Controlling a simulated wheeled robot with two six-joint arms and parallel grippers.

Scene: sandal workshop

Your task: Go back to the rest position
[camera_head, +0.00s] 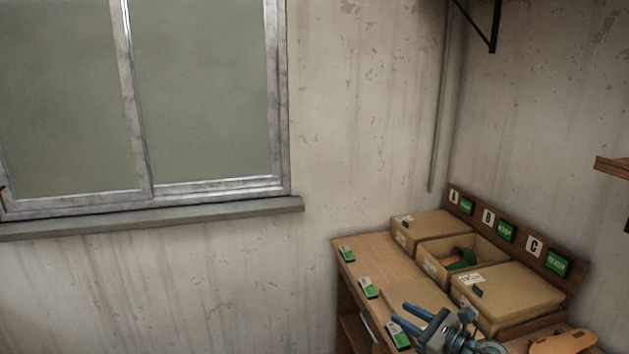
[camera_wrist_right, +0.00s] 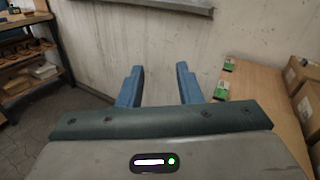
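My right gripper (camera_head: 399,313) is low in the head view, over the front of the wooden bench (camera_head: 375,262). Its two blue fingers are apart with nothing between them. The right wrist view also shows the open fingers (camera_wrist_right: 160,70), with wall and floor behind them and the bench to their right. My left gripper does not show clearly; only a tiny dark shape sits at the left edge of the head view.
On the bench stand a closed box (camera_head: 430,228), an open box (camera_head: 428,262) with something green inside, and another closed box (camera_head: 520,290). A board labelled A, B, C (camera_head: 482,222) stands behind. A shelf (camera_wrist_right: 50,75) is at left in the wrist view.

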